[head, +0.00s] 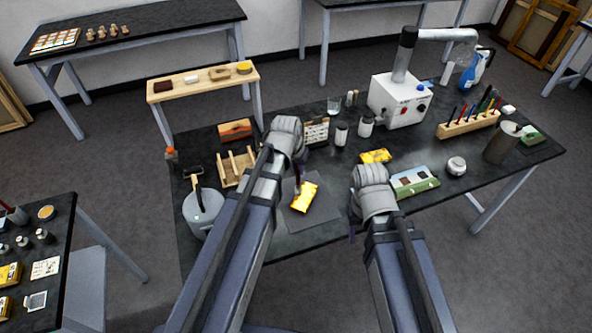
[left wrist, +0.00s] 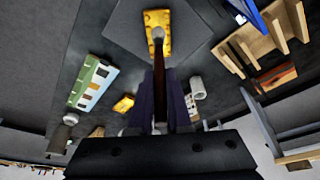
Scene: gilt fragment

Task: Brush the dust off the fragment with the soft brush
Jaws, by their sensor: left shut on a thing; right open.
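The gilt fragment (head: 304,198) is a yellow-gold block lying on a dark grey mat (head: 326,212) near the table's front. It also shows at the top of the left wrist view (left wrist: 158,42), with darker specks on its face. My left gripper (left wrist: 160,82) is shut on the brown handle of the soft brush (left wrist: 158,50). The brush's pale tip overlaps the fragment in that view; whether it touches, I cannot tell. In the head view my left arm hides most of the gripper. My right gripper (head: 352,233) is open and empty, right of the mat, mostly hidden by its arm.
A wooden rack (head: 235,168) and a grey round canister (head: 203,208) stand left of my left arm. A second yellow piece (head: 376,156), a green-edged case (head: 414,181) and a white machine (head: 398,100) lie to the right and behind. Jars stand behind the mat.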

